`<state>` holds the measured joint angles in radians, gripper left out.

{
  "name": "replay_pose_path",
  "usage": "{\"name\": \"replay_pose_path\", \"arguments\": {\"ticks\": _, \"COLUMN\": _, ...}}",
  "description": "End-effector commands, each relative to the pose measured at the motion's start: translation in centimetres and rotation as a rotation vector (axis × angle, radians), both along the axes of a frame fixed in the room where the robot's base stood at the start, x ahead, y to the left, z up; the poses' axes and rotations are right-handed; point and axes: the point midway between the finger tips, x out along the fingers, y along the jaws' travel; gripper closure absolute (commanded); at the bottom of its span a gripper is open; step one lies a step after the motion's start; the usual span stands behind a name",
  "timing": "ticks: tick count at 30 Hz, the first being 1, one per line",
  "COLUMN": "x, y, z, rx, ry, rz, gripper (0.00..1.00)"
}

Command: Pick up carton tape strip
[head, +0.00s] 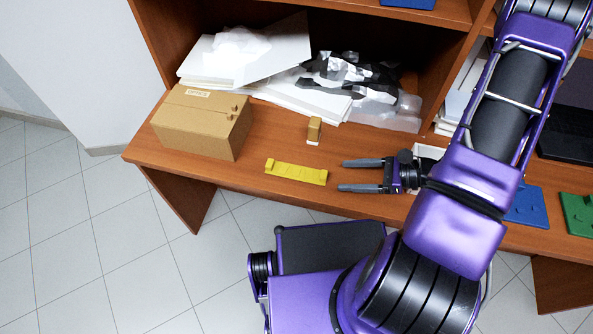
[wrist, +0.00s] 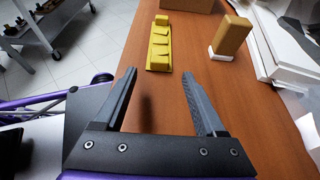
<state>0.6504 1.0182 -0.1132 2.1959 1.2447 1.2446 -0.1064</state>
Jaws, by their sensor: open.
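A brown carton (head: 195,125) with small dark fittings at its right end stands on the left of the wooden shelf. No separate tape strip can be clearly made out on it. A yellow bar (head: 297,171) with raised blocks lies flat to its right; it also shows in the wrist view (wrist: 160,47). A small tan block (head: 314,127) stands upright on a white base behind the bar; it shows in the wrist view too (wrist: 232,36). My gripper (head: 342,175) is open and empty, just right of the yellow bar. In the wrist view its fingers (wrist: 158,74) point towards the bar.
White sheets (head: 260,60) and crumpled dark and clear wrapping (head: 350,75) fill the shelf behind. A blue piece (head: 527,206) and a green piece (head: 578,214) lie on the right. Bare wood (head: 250,155) shows between carton and bar. A grey cart (wrist: 50,25) stands beyond.

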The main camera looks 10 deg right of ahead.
Motion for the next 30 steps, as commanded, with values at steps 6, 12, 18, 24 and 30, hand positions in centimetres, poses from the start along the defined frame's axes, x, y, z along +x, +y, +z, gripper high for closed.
{"name": "replay_pose_path", "arguments": {"ticks": 6, "x": 1.1, "y": 3.3, "z": -1.5, "rx": 0.003, "ry": 0.002, "rz": 0.004, "gripper": 0.28}}
{"name": "replay_pose_path", "arguments": {"ticks": 12, "x": 1.6, "y": 4.8, "z": -2.1, "rx": 0.001, "ry": 0.002, "rz": 0.002, "gripper": 0.28}}
{"name": "replay_pose_path", "arguments": {"ticks": 18, "x": 1.7, "y": 4.8, "z": -2.1, "rx": 0.001, "ry": 0.002, "rz": 0.001, "gripper": 0.28}}
{"name": "replay_pose_path", "arguments": {"ticks": 24, "x": 1.7, "y": 4.8, "z": -2.1, "rx": 0.002, "ry": 0.001, "rz": 0.001, "gripper": 0.6}}
{"name": "replay_pose_path", "arguments": {"ticks": 30, "x": 1.7, "y": 4.8, "z": -2.1, "rx": 0.002, "ry": 0.001, "rz": 0.001, "gripper": 0.96}}
